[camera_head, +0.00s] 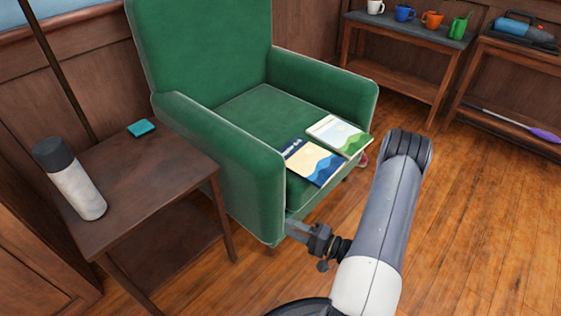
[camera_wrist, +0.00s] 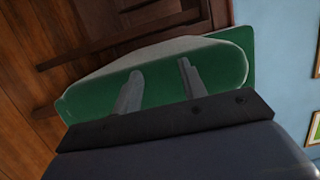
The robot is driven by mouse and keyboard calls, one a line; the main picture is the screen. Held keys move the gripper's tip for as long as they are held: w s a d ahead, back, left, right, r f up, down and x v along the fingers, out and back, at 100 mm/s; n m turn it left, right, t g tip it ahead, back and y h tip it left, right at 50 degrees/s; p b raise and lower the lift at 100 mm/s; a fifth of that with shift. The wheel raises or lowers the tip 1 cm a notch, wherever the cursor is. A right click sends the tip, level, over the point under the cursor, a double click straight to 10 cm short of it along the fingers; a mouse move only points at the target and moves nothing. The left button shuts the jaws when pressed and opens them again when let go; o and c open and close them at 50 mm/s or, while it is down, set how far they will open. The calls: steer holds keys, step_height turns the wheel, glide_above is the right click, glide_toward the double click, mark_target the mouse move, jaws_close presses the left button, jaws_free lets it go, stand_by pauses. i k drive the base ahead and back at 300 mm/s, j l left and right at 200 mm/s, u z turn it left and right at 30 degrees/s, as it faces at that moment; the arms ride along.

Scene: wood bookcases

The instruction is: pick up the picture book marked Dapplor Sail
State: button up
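Two thin picture books lie flat, side by side, at the front of the green armchair's seat (camera_head: 255,113). The nearer book (camera_head: 314,163) has a blue and cream cover with a wavy pattern and dark title lettering, too small to read surely. The other book (camera_head: 341,136) has a pale cover with green hills, and its title is not legible. My gripper (camera_head: 291,229) is in front of the chair, below the seat and the books. In the wrist view its two fingers (camera_wrist: 159,70) are apart with nothing between them, facing the green chair; no book shows there.
A dark side table (camera_head: 150,185) at left holds a grey bottle (camera_head: 77,185) and a teal box (camera_head: 141,128). Chair arms flank the seat. Wooden floor (camera_head: 470,230) is open at right. Something small and red (camera_head: 362,159) shows beside the chair.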

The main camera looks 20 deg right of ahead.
mark_target(316, 165)
steer(key=l+u, duration=0.45)
steer(key=l, duration=0.45)
steer(key=l+u, duration=0.45)
steer(key=l, duration=0.45)
steer(key=k+l, duration=0.1)
steer(key=l, duration=0.7)
steer(key=k, duration=0.05)
